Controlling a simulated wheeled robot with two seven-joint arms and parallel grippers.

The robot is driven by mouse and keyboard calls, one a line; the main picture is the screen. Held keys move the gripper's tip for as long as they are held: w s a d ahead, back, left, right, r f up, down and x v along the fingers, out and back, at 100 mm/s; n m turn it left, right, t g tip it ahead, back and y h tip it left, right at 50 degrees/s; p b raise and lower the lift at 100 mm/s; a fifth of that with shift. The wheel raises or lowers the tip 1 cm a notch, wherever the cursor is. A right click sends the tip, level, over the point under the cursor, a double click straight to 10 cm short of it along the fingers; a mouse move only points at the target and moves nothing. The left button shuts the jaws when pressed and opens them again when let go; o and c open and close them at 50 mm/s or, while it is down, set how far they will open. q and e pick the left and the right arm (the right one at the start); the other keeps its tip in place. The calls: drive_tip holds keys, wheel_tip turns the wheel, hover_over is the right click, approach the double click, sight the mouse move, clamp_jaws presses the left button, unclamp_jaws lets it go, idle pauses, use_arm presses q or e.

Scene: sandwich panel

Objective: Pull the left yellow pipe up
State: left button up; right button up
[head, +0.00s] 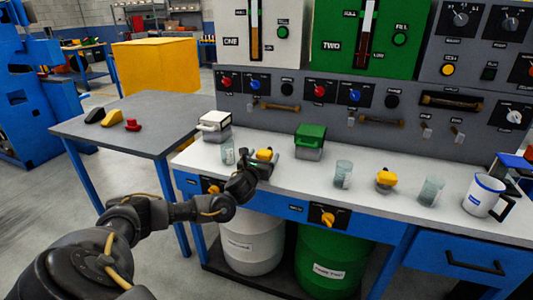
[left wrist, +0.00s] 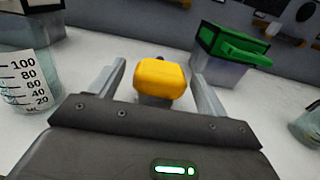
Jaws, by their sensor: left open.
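The left yellow pipe (head: 264,154) stands on the white bench top, its yellow top rounded and its lower part grey. My left gripper (head: 262,164) is open around it. In the left wrist view the yellow top (left wrist: 160,78) sits between the two open fingers (left wrist: 158,82), with a visible gap on each side. The fingers partly hide its lower part in the head view. A second yellow-topped piece (head: 386,178) stands farther right on the bench. My right gripper is not in view.
A glass beaker (head: 227,152) stands just left of my left gripper. A green-lidded box (head: 310,141) is behind it to the right, and a white-lidded box (head: 214,124) behind to the left. More beakers (head: 343,174) and a white jug (head: 482,195) stand farther right.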

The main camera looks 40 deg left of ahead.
sight(267, 149)
use_arm(q)
drive_tip(key=shift+x, duration=1.75)
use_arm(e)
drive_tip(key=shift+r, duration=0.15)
